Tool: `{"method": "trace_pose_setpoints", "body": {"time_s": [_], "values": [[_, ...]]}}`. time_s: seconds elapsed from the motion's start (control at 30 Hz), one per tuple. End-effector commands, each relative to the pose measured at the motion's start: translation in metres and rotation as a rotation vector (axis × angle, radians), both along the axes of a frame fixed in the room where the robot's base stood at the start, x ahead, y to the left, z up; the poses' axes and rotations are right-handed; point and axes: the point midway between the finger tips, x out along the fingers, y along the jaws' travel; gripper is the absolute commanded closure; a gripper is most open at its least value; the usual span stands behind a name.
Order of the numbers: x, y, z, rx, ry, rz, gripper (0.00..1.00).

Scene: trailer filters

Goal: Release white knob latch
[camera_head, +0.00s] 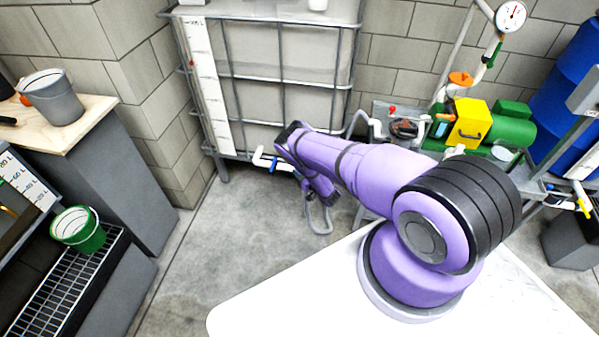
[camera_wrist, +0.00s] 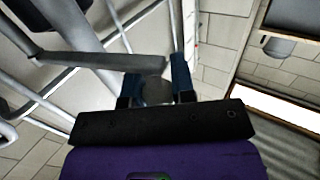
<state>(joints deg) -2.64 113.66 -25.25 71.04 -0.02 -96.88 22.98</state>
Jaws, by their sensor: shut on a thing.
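My gripper (camera_wrist: 156,88) shows in the wrist view, with its two blue-tipped fingers a small way apart. A rounded grey knob (camera_wrist: 153,91) in shade sits between them, and the fingers are closed on it. I cannot tell for sure that it is the white knob latch, as its colour looks dull here. In the head view, my purple arm reaches left and bends down in front of the caged tank (camera_head: 280,55). The wrist end there is small and dark, and the fingertips and knob cannot be made out.
A white outlet pipe with a blue valve (camera_head: 270,163) is at the tank's base. A grey hose (camera_head: 319,218) hangs below my wrist. A yellow box (camera_head: 468,124) and green pump (camera_head: 512,133) stand at right. A wooden-topped bench (camera_head: 62,133) is at left. The floor between is clear.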

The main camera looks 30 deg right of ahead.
Motion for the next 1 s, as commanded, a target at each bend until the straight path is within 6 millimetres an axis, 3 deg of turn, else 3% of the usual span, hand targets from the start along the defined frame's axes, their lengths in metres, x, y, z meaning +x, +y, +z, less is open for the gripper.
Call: {"method": "trace_pose_setpoints", "body": {"time_s": [0.63, 0.67, 0.77, 1.0], "values": [[-0.0002, -0.0005, -0.0001, 0.001, -0.001, 0.051, 1.0], [-0.0003, -0.0006, -0.0001, 0.0, 0.0, 0.051, 0.72], [-0.0002, -0.0007, -0.0001, 0.0, 0.0, 0.05, 0.5], [0.0, -0.0005, 0.0001, 0.0, -0.001, 0.05, 0.5]]}}
